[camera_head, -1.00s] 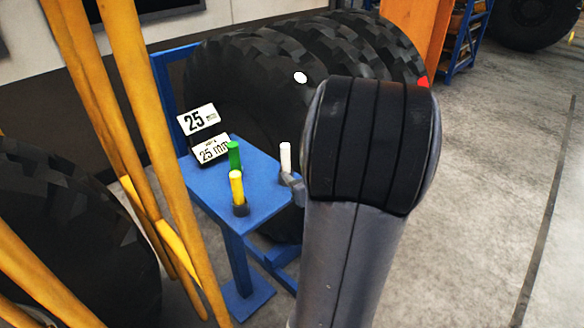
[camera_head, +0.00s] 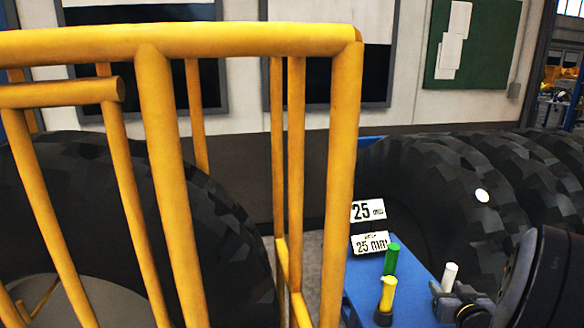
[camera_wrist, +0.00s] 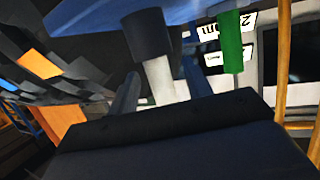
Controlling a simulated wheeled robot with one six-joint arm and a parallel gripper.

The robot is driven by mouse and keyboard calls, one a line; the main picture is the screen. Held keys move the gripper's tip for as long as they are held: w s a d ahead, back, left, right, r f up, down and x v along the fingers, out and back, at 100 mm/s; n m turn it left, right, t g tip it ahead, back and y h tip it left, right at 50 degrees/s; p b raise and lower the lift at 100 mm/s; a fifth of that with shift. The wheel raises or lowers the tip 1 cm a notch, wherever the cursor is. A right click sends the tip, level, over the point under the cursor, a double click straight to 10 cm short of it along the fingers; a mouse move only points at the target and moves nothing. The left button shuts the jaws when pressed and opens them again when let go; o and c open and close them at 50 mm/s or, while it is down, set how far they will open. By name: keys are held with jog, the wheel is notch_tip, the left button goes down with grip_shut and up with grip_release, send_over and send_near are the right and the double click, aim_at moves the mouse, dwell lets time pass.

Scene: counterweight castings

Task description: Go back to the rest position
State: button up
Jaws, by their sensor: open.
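My gripper (camera_head: 464,304) is open at the lower right of the head view, beside a white peg (camera_head: 450,274) on a blue stand (camera_head: 414,292). Part of my gripper is cut off by my arm and the frame edge. In the wrist view, which looks upside down, the white peg (camera_wrist: 158,80) rises from a black collar (camera_wrist: 148,35), with dark fingers of my gripper (camera_wrist: 160,92) on either side of it. Whether they touch it I cannot tell. A green peg (camera_head: 391,259) and a yellow peg (camera_head: 388,292) stand to the left.
Yellow railings (camera_head: 342,170) stand close in front at the left and middle. Large black tyres (camera_head: 440,195) lie behind the stand, and another tyre (camera_head: 215,220) is behind the railings. Two "25 mm" signs (camera_head: 368,211) stand at the stand's back.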

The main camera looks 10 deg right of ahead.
jog(key=x, duration=0.3)
jog(key=shift+w+r+p, duration=0.2)
jog(key=shift+r+p, duration=0.1)
jog(key=shift+p, duration=0.05)
jog(key=shift+r, duration=0.25)
jog(key=shift+s, duration=0.1)
